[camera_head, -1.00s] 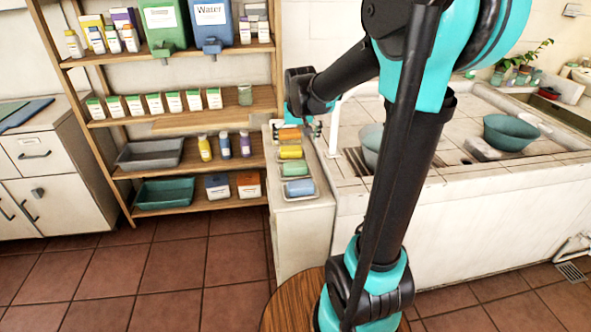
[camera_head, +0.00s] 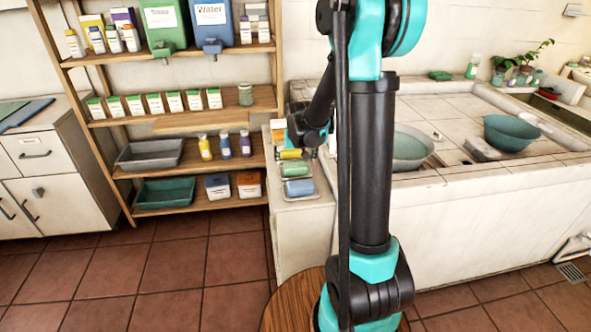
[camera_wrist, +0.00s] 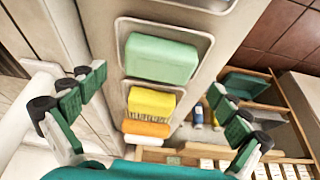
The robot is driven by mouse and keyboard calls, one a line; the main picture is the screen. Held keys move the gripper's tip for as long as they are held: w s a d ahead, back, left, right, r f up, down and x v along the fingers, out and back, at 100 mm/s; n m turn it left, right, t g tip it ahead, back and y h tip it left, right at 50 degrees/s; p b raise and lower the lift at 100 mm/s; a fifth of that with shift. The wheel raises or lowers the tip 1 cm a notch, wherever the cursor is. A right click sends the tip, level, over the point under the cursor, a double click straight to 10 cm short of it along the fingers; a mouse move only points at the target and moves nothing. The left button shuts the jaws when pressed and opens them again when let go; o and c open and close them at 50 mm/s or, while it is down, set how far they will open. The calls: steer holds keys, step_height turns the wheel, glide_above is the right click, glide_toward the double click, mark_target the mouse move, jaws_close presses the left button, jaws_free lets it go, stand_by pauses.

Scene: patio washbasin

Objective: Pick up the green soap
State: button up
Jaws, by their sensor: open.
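The green soap (camera_head: 295,170) lies in a shallow tray on the narrow white counter, between the yellow soap (camera_head: 289,154) and the blue soap (camera_head: 299,187). In the wrist view the green soap (camera_wrist: 162,58) is a pale green block in its own metal tray. My gripper (camera_wrist: 157,82) is open and empty, its green-padded fingers spread either side of the soap row. In the head view my wrist hangs over the counter by the yellow soap, and the fingertips are hard to make out.
A wooden shelf (camera_head: 180,126) with bottles, boxes and bins stands left of the counter. The tiled basin (camera_head: 470,108) with a teal bowl (camera_head: 511,132) is on the right. A small green item (camera_head: 440,75) sits on its back ledge. The floor in front is clear.

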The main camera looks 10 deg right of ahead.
mark_target(295, 165)
steer(key=shift+x, duration=1.85)
steer(key=c, duration=1.3)
steer(key=shift+c, duration=0.2)
steer(key=shift+r, duration=0.1)
step_height(295, 165, up, 20)
